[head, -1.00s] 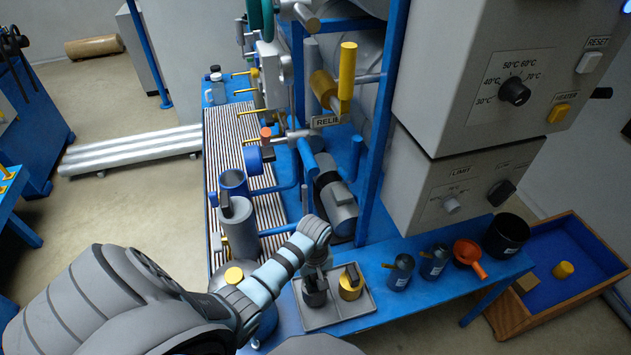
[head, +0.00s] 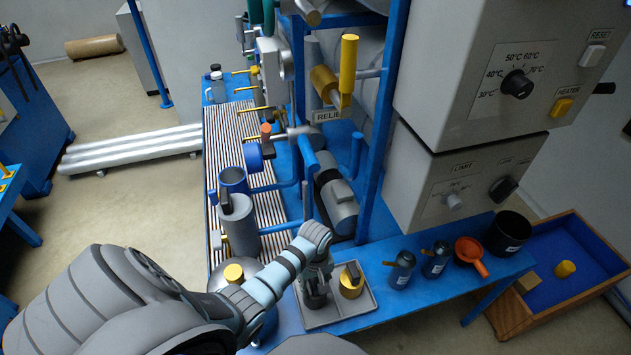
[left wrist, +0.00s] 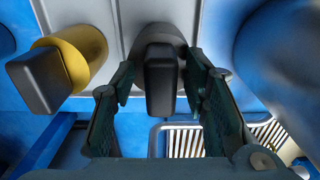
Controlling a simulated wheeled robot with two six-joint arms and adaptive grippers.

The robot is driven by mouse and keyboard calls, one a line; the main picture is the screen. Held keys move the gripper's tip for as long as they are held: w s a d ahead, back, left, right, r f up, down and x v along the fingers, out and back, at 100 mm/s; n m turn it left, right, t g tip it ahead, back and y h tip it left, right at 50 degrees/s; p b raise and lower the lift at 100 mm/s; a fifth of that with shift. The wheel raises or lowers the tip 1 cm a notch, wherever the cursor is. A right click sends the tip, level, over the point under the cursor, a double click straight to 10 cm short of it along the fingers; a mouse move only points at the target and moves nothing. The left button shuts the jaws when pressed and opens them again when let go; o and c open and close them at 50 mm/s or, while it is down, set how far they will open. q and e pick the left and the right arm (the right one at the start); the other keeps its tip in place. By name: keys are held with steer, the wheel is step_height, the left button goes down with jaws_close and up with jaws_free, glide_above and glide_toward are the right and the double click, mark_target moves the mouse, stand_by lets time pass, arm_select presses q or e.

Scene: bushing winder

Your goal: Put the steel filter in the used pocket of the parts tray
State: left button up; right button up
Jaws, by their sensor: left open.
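The parts tray (head: 335,318) is a grey tray on the blue bench. A dark grey piece with a black handle, apparently the steel filter (head: 315,301), stands in its left part. A yellow brass-coloured piece (head: 351,283) with a black handle stands in the right part. My left gripper (head: 318,283) is open over the dark piece. In the left wrist view, the fingers of my left gripper (left wrist: 161,78) stand on either side of the black handle (left wrist: 160,85), with gaps visible. Pocket markings cannot be read. My right gripper is not in view.
A grey cylinder (head: 238,225) with a black handle and a blue cup (head: 233,180) stand left on the slatted rack. Dark cups (head: 401,272), an orange funnel (head: 470,255) and a black pot (head: 507,233) stand right of the tray. The blue frame rises behind.

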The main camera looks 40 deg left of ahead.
arm_select(q)
step_height(320, 180, up, 11)
steer(key=p, duration=0.4)
steer(key=shift+r, duration=0.55)
steer(key=shift+w, duration=0.1)
